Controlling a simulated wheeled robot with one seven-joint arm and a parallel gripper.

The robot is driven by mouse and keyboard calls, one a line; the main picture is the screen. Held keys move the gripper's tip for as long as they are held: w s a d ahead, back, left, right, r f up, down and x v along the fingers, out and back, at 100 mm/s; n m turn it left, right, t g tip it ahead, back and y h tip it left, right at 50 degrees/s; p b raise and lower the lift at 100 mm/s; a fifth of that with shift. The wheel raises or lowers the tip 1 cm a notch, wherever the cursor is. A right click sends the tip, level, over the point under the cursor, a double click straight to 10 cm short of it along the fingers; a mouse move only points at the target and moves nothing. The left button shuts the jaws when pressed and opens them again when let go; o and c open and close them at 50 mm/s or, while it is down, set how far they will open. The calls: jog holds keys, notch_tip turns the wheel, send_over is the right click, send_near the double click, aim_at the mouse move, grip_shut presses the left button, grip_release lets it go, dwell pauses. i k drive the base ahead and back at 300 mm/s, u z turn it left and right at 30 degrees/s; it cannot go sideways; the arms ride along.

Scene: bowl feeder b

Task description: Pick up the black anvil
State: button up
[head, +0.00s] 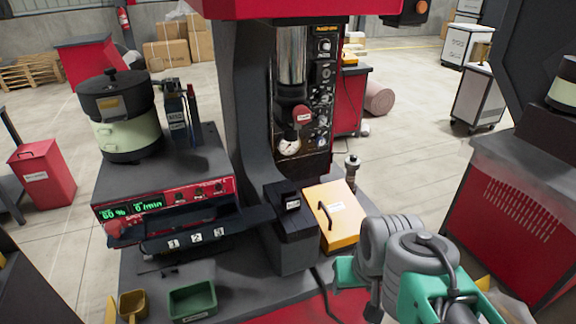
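A black block (291,204) with a small pale label, which looks like the black anvil, sits at the front of the red and grey press (248,130). It rests on top of a dark pedestal (291,246), left of the yellow box. My arm, with grey rounded links and green parts, reaches in at the lower right. Its end, my gripper (374,305), is low in the picture and right of the black block, apart from it. The fingers are not clear enough to tell open from shut.
A yellow box (345,232) with a black handle stands right beside the pedestal. A bowl feeder (127,135) sits on a red-fronted controller (160,205) at the left. A green tray (192,303) and a yellow scoop (133,304) lie at the front left.

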aim_at(290, 202)
jog(key=u, duration=3.9)
jog(key=k, duration=1.45)
jog(key=u, duration=0.05)
